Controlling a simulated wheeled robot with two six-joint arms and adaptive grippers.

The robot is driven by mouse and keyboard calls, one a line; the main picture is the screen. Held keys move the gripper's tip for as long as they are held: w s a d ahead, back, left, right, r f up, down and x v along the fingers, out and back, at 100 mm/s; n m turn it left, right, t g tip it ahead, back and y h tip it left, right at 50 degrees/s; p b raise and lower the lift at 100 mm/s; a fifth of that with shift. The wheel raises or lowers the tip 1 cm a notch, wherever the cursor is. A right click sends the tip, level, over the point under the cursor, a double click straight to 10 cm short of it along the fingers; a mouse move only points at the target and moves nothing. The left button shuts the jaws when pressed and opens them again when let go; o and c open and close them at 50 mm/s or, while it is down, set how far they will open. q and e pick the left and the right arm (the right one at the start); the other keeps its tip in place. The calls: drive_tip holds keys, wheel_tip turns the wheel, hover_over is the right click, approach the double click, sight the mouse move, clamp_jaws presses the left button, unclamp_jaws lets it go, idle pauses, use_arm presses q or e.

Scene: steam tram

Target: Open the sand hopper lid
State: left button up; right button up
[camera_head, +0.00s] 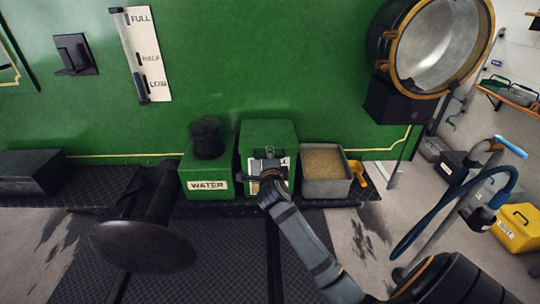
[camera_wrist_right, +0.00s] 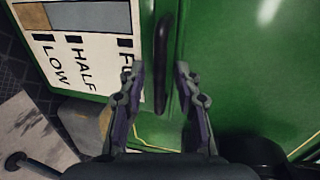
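The sand hopper appears to be the middle green box (camera_head: 262,132) on the ledge. Its lid looks shut. A gauge plate (camera_wrist_right: 75,55) marked FULL, HALF and LOW is on its front in the right wrist view, and a black bar handle (camera_wrist_right: 162,60) stands out beside the plate. My right gripper (camera_head: 268,168) is at the box's front and hides part of its label. In the right wrist view my right gripper (camera_wrist_right: 160,78) is open, its fingers on either side of the handle with gaps visible. My left gripper is not in view.
A green WATER box (camera_head: 193,177) with a black cap stands left of the hopper. An open tray of sand (camera_head: 325,188) and a yellow tool (camera_head: 358,172) are to its right. A black round buffer (camera_head: 145,245) juts out at lower left. A blue hose (camera_head: 440,210) stands at right.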

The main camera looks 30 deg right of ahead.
drive_tip(key=shift+c, duration=0.4)
clamp_jaws()
drive_tip(key=shift+f, duration=0.1)
